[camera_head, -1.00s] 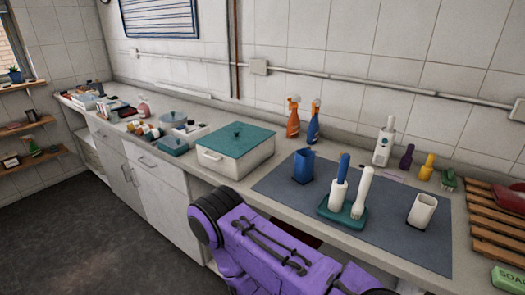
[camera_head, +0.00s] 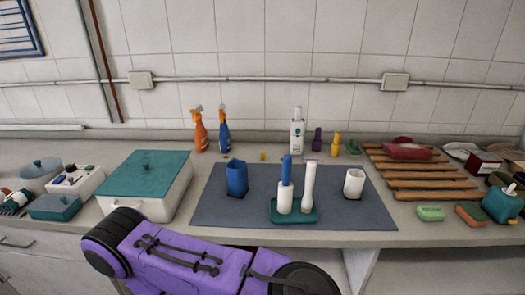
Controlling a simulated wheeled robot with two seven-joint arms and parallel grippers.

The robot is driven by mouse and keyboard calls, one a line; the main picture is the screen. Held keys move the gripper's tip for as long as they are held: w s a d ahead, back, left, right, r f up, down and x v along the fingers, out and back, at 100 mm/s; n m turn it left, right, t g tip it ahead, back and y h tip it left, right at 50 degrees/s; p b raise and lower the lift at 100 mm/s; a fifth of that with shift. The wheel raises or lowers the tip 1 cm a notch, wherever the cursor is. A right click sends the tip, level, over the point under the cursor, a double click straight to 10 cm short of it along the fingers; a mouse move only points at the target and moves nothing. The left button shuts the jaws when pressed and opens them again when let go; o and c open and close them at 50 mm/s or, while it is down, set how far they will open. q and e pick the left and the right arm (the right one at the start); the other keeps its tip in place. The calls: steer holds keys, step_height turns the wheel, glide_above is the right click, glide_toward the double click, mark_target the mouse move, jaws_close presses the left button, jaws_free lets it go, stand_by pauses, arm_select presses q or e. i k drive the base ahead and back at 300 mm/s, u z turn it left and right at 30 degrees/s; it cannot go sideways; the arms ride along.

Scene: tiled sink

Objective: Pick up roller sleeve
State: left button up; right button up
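A green tray (camera_head: 294,217) on the dark grey mat (camera_head: 222,207) bears two upright tools. One has a blue handle (camera_head: 286,169) above a white cylinder (camera_head: 285,201), which looks like a roller sleeve. The other is a slim white tool (camera_head: 308,186) just to its right, close beside it. I cannot tell for sure which piece is the roller sleeve. Neither of my grippers shows in the head view.
A blue cup (camera_head: 236,179) and a white cup (camera_head: 354,184) stand on the mat. A teal-lidded box (camera_head: 148,176) is left and a wooden slatted rack (camera_head: 426,178) right. Orange (camera_head: 199,134) and blue (camera_head: 224,134) spray bottles and a white bottle (camera_head: 297,131) stand behind.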

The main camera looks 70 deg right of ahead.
mark_target(236, 171)
steer(key=z, duration=2.35)
